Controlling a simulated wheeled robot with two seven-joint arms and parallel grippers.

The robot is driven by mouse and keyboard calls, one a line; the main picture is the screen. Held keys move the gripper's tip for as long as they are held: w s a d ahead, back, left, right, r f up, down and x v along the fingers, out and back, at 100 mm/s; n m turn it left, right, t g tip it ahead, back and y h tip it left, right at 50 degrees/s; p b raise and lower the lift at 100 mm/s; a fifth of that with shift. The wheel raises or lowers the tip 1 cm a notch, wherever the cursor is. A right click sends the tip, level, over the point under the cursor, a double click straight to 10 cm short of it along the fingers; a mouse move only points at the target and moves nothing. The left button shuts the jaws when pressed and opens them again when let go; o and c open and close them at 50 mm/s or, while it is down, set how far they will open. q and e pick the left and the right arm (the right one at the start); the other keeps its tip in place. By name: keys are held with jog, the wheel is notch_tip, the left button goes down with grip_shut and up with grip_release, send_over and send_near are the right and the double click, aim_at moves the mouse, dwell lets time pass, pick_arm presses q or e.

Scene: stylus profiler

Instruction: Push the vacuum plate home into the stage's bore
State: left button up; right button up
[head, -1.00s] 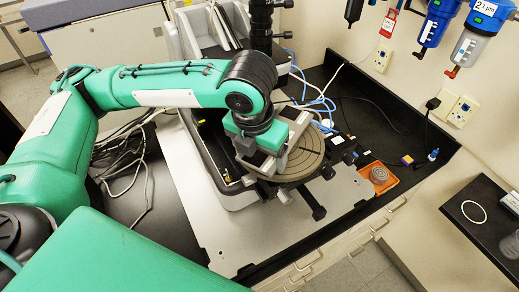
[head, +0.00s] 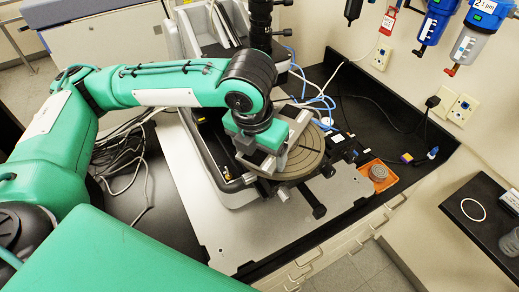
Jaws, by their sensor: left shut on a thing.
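The stage's round top (head: 306,160), a brown-grey disc with ring grooves, sits at the middle of the instrument. My left gripper (head: 272,160) is over its left part, pointing down, with its grey jaws low against the disc. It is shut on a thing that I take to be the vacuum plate. The jaws and wrist hide that plate and the bore, so I cannot tell how deep or how level the plate sits. My right gripper is not in view.
An orange tray (head: 390,181) with a grey round part stands to the right. Blue tubes (head: 318,103) and cables lie behind. The metal base plate (head: 235,235) is bare in front.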

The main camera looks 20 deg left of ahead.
pick_arm(q)
jog(key=shift+s, duration=0.1)
jog(key=shift+a+r+p, duration=0.15)
jog(key=shift+r+p, duration=0.3)
jog(key=shift+r, duration=0.2)
jog(key=o, duration=1)
jog(key=c, duration=1)
jog(key=shift+s+d+t, duration=0.2)
jog(key=shift+d+t, duration=0.2)
